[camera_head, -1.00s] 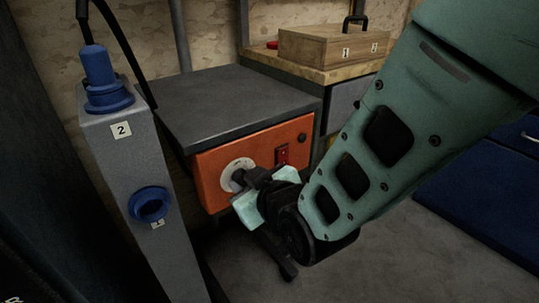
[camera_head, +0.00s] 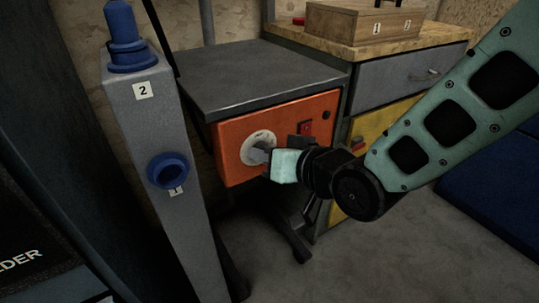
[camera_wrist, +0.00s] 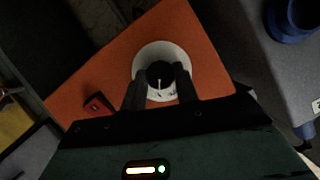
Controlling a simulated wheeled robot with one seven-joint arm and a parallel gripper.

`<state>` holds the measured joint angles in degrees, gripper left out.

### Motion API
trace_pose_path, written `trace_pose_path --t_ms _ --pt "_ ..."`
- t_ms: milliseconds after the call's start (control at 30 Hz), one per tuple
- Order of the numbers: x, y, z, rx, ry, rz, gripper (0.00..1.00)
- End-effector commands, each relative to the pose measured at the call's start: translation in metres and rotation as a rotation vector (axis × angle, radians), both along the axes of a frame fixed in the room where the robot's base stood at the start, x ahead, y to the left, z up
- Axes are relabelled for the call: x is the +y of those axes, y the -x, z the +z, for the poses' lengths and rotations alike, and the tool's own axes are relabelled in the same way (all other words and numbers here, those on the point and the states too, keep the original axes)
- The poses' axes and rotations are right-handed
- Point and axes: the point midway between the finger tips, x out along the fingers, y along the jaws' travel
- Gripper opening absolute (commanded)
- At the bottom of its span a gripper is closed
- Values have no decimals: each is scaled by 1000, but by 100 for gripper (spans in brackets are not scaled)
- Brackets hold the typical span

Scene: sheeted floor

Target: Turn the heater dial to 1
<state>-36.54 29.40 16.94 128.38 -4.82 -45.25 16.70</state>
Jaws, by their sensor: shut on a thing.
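The heater is a grey-topped box with an orange front panel (camera_head: 225,155). Its round white dial plate (camera_head: 252,140) sits on the left part of that panel and carries a dark knob. In the wrist view the black knob (camera_wrist: 155,72) with a pale pointer line stands in the middle of the white plate (camera_wrist: 178,55). My gripper (camera_head: 268,153) reaches the knob from the right. In the wrist view its two dark fingers (camera_wrist: 159,88) lie on both sides of the knob and are shut on it. The dial's markings are too small to read.
A red switch (camera_head: 307,128) is right of the dial, also seen in the wrist view (camera_wrist: 97,104). A grey post with blue sockets (camera_head: 150,110) stands close left of the heater. A wooden box (camera_head: 365,22) sits on the bench behind. Open floor lies in front.

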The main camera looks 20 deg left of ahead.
Motion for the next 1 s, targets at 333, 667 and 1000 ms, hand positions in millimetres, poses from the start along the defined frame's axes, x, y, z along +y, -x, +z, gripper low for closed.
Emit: trace_pose_path --t_ms 333,667,1000 --pt "-1 0 -2 71 -55 0 7" --pt "-1 0 -2 75 -58 0 7" --pt "-1 0 -1 73 -59 0 52"
